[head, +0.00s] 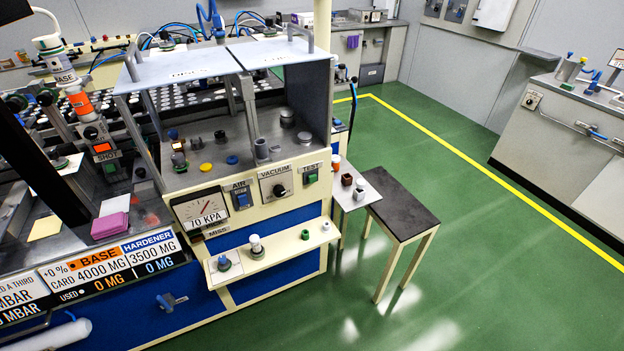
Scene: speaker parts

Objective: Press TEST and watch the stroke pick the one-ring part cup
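The TEST switch (311,178) is a small green button under its label on the right of the cabinet's front panel. The VACUUM knob (280,190) and the blue AIR switch (242,200) are left of it. A dial gauge (200,209) is marked 70 KPA. Inside the open-fronted cabinet a yellow disc (206,167), a blue disc (232,160) and a grey cylinder (261,149) stand on the grey deck. A white cup-like part (256,246) and a blue-green one (224,264) stand on the front ledge. I cannot make out rings on any part. Neither gripper is in view.
The cream ledge (280,253) juts out below the panel. A small side shelf with dark blocks (347,181) and a dark-topped stool (402,204) stand right of the cabinet. A counter signed BASE and HARDENER (110,262) is at left. Green floor (500,270) is clear at right.

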